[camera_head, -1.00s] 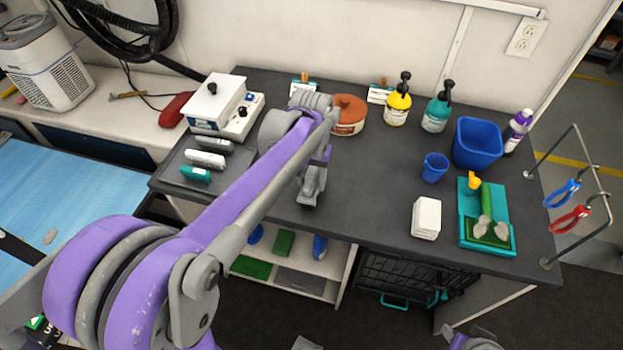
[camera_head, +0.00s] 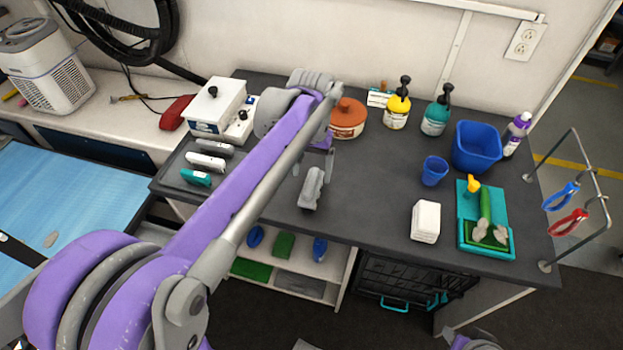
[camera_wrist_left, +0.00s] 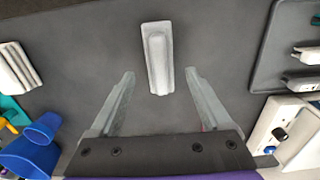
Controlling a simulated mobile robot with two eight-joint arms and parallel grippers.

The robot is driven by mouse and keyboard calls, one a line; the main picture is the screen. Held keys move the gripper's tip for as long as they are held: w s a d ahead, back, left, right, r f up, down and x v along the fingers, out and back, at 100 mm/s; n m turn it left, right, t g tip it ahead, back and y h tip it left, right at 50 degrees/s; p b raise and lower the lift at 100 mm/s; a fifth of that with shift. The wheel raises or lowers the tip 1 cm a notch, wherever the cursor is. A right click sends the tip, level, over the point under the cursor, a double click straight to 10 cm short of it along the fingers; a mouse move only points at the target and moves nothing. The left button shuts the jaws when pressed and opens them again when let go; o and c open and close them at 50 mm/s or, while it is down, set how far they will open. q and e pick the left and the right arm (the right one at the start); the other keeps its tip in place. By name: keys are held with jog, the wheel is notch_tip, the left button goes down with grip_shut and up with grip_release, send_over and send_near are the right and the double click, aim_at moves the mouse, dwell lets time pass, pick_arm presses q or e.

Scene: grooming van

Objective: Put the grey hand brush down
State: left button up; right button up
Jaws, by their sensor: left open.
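The grey hand brush (camera_head: 312,188) lies on the dark counter (camera_head: 370,205), near its front edge. In the left wrist view the brush (camera_wrist_left: 157,58) lies flat, beyond and between the fingertips, with counter showing on both sides of it. My left gripper (camera_wrist_left: 160,80) is open and empty, and its fingers are clear of the brush. In the head view my left arm hides most of that gripper, just behind the brush.
A tray with clippers (camera_head: 205,160) is left of the brush. A brown tub (camera_head: 347,118) stands behind it. White folded cloths (camera_head: 426,220), a blue cup (camera_head: 434,169) and a teal tray (camera_head: 470,240) are to the right. Counter between brush and cloths is clear.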

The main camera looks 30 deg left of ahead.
aim_at(312, 180)
pick_arm(q)
notch_tip(312, 180, up, 7)
jog(key=s+d+f+m+t, duration=0.1)
jog(key=s+d+f+t, duration=0.1)
jog(key=s+f, duration=0.5)
jog(key=s+d+f+m+t, duration=0.1)
jog(key=s+d+f+t, duration=0.2)
jog(key=s+d+f, duration=0.2)
jog(key=s+f, duration=0.2)
jog(key=s, duration=0.2)
jog(key=shift+s+f+m, duration=0.3)
jog(key=shift+s+m, duration=0.05)
jog(key=shift+m, duration=0.05)
jog(key=shift+r+p, duration=0.1)
jog(key=shift+p, duration=0.25)
jog(key=r+p, duration=0.3)
jog(key=shift+w+a+r, duration=0.1)
jog(key=shift+w+r, duration=0.2)
jog(key=shift+w, duration=0.1)
jog(key=shift+w, duration=0.15)
